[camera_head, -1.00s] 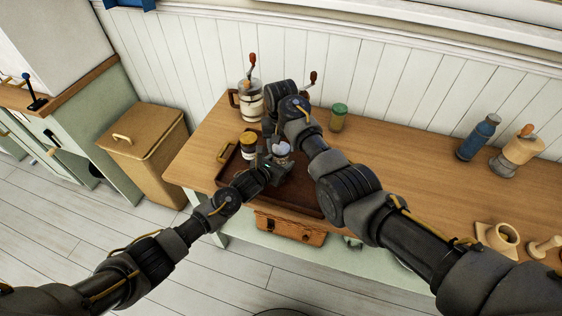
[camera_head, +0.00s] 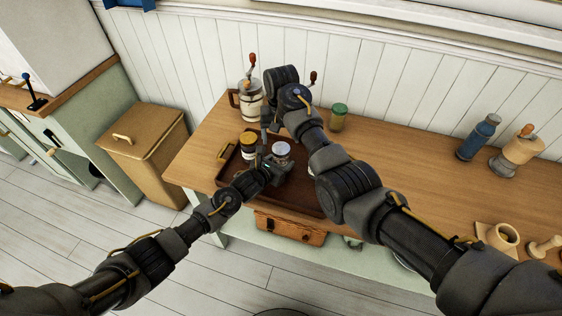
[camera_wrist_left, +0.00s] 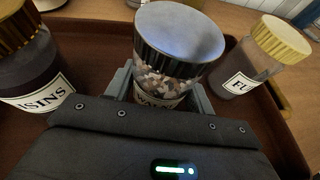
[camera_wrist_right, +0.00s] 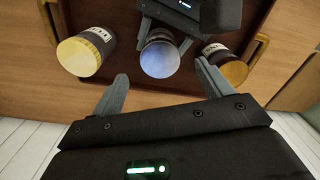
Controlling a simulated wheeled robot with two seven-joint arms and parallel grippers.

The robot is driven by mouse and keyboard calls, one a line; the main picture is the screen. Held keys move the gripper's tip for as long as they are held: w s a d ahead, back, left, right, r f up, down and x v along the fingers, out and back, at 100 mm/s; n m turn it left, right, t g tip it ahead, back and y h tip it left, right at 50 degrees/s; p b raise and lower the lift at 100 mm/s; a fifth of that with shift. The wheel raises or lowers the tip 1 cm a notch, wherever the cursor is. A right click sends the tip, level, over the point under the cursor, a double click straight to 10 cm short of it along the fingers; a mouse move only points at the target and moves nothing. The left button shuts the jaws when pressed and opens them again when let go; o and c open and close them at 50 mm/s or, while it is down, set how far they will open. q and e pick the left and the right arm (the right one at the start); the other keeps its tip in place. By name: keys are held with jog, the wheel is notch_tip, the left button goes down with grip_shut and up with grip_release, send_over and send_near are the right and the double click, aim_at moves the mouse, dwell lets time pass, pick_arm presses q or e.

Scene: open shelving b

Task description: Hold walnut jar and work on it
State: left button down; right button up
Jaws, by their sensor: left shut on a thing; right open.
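The walnut jar (camera_head: 281,153) has a silver lid and shows nuts through clear glass, with a partly hidden label, in the left wrist view (camera_wrist_left: 165,55). My left gripper (camera_head: 270,166) is shut around its lower body; the lid is on and the jar looks upright in the left wrist view. My right gripper (camera_wrist_right: 162,76) is open and empty, its fingers spread apart, with the silver lid (camera_wrist_right: 160,58) beyond them, not touched. In the head view my right gripper is mostly hidden by its own arm.
A gold-lidded raisins jar (camera_wrist_left: 22,70) and another gold-lidded jar (camera_wrist_left: 258,58) stand on either side on a brown tray (camera_head: 305,197). A grinder (camera_head: 250,100) and a green-lidded jar (camera_head: 338,117) stand behind. The counter's middle right (camera_head: 410,165) is clear.

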notch_tip(320, 180, up, 8)
dwell(0.5)
pick_arm(q)
jog(key=shift+c, duration=2.3)
grip_release()
jog(key=b+v, duration=0.1)
jog(key=v, duration=0.9)
jog(key=shift+s+a+r, duration=0.15)
jog(key=shift+s+a, duration=0.1)
jog(key=shift+s, duration=0.05)
pick_arm(e)
jog(key=shift+f, duration=0.75)
